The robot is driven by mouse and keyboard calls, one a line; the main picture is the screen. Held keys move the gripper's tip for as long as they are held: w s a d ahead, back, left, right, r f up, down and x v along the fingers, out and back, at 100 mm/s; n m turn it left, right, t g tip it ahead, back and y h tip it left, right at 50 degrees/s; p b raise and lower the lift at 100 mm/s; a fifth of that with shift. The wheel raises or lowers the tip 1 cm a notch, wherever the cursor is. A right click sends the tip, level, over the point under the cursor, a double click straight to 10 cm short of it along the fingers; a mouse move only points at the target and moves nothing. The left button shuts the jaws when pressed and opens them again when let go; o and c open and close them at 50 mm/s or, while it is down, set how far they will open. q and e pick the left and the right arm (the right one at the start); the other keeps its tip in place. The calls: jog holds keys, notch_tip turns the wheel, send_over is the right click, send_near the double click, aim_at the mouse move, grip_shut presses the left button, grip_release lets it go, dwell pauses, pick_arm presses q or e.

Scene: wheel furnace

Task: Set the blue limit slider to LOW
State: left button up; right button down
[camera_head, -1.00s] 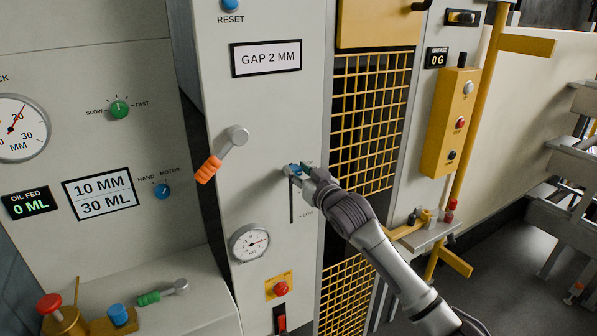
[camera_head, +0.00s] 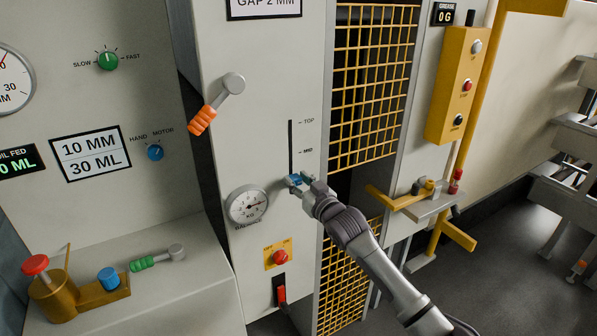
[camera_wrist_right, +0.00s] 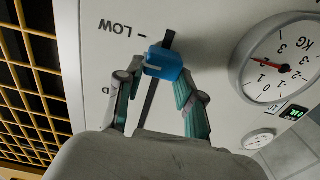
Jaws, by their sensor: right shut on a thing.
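The blue limit slider (camera_head: 294,180) sits in the lower part of its dark vertical slot (camera_head: 290,140) on the grey panel, below the TOP and MID marks. My right gripper (camera_head: 300,184) is shut on it, and hides the LOW mark in the head view. In the right wrist view the blue slider (camera_wrist_right: 164,64) is between the two fingertips of my right gripper (camera_wrist_right: 160,82). The LOW label (camera_wrist_right: 115,28) is close by, slightly beyond the slider, and a short piece of slot shows past it. My left gripper is not in view.
A round dial (camera_head: 247,205) is left of the slider, with a red button (camera_head: 280,257) below. An orange-handled lever (camera_head: 216,104) is up and left. Yellow mesh (camera_head: 370,90) and a yellow bracket (camera_head: 400,198) are to the right.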

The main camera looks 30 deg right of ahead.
jog(key=shift+f+b, duration=0.3)
jog(key=shift+f, duration=0.85)
jog(key=c, duration=0.7)
grip_release()
jog(key=shift+s, duration=0.1)
jog(key=s, duration=1.1)
jog(key=shift+s+d, duration=0.2)
jog(key=shift+s, duration=0.2)
